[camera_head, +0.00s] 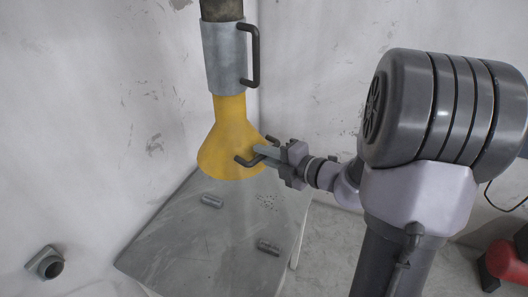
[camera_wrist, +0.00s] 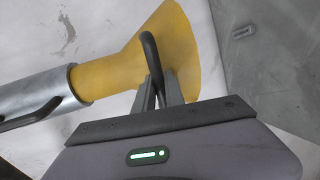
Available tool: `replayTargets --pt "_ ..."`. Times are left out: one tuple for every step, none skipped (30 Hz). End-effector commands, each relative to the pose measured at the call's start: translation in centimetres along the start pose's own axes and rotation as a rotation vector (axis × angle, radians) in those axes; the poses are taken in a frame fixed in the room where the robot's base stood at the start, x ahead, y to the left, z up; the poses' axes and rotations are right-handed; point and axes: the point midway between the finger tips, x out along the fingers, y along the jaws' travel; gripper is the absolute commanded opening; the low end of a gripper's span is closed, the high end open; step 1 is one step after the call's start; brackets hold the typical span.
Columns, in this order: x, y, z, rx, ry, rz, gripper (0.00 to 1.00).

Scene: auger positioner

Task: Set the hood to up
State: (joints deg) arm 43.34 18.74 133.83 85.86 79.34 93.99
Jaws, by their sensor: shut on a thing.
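The yellow hood (camera_head: 229,142) hangs from a grey metal pipe sleeve (camera_head: 224,58) above a grey table. It flares downward, and its lower rim is close to the tabletop; I cannot tell whether it touches. A dark handle (camera_head: 248,161) sticks out from the hood's lower side. My gripper (camera_head: 262,152) reaches in from the right and is shut on this handle. In the wrist view my gripper (camera_wrist: 159,92) has its two fingers around the dark handle bar (camera_wrist: 151,62), with the yellow hood (camera_wrist: 177,38) behind it.
The grey table (camera_head: 165,246) below carries two small dark cylindrical pieces (camera_head: 212,201) (camera_head: 268,247). A second dark handle (camera_head: 255,56) is on the pipe sleeve. A grey pipe fitting (camera_head: 46,263) is at lower left, and a red object (camera_head: 508,262) is at lower right. White walls stand close behind.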

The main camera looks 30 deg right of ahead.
Motion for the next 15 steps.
replayTargets --pt "-0.03 0.64 0.26 -0.002 -0.006 0.015 0.00" --pt "-0.03 0.66 0.27 -0.002 -0.006 0.015 0.00" --pt "-0.03 0.68 0.28 -0.002 -0.007 0.015 0.00" --pt "-0.03 0.69 0.29 -0.003 -0.007 0.015 0.16" --pt "-0.03 0.70 0.29 -0.003 -0.007 0.015 0.22" --pt "-0.03 0.67 0.28 -0.003 -0.006 0.015 0.23" --pt "-0.03 0.64 0.26 -0.002 -0.006 0.014 0.23" --pt "-0.03 0.61 0.25 -0.002 -0.006 0.013 0.23" --pt "-0.03 0.57 0.23 -0.002 -0.005 0.012 0.23" --pt "-0.03 0.54 0.22 -0.002 -0.005 0.012 0.23" --pt "-0.03 0.51 0.21 -0.002 -0.005 0.011 0.23" --pt "-0.02 0.48 0.20 -0.002 -0.005 0.010 0.23" --pt "-0.02 0.46 0.19 -0.002 -0.004 0.010 0.23" --pt "-0.02 0.44 0.18 -0.002 -0.004 0.010 0.23" --pt "-0.02 0.42 0.17 -0.002 -0.004 0.009 0.23"
